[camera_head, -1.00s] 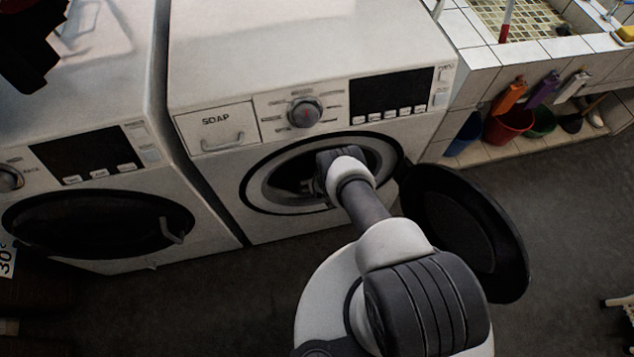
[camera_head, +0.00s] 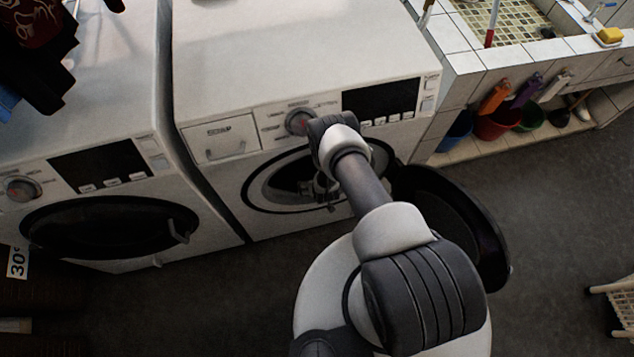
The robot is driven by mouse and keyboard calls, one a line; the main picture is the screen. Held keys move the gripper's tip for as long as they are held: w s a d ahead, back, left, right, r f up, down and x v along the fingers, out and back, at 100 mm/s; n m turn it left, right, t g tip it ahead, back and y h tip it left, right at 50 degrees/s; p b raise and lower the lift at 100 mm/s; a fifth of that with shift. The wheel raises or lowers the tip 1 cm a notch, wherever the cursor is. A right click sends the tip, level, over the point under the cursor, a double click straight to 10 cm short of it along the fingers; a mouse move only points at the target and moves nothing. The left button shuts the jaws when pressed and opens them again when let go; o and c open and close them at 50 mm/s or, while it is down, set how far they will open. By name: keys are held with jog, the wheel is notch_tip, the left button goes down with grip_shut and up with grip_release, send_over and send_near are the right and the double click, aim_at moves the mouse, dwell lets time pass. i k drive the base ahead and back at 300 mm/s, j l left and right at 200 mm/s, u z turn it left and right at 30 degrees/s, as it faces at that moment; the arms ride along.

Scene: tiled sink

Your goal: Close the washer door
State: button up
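The washer (camera_head: 290,60) is the white machine in the middle, with a soap drawer, a dial and a dark display. Its round black door (camera_head: 465,225) stands open, swung out to the right of the opening. The washer opening (camera_head: 270,185) is partly covered by my arm. My gripper (camera_head: 322,190) is in front of the opening, left of the door and apart from it as far as I can see. It is small, dark and partly hidden by my wrist, so its finger state is unclear.
A second white machine with a shut dark door (camera_head: 105,225) stands at the left. A tiled sink (camera_head: 515,50) is at the back right, with several buckets (camera_head: 497,122) below. A white rack (camera_head: 612,300) is at the right edge. The dark floor (camera_head: 555,215) right of the door is clear.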

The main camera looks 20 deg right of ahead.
aim_at(446, 206)
jog(key=k, duration=1)
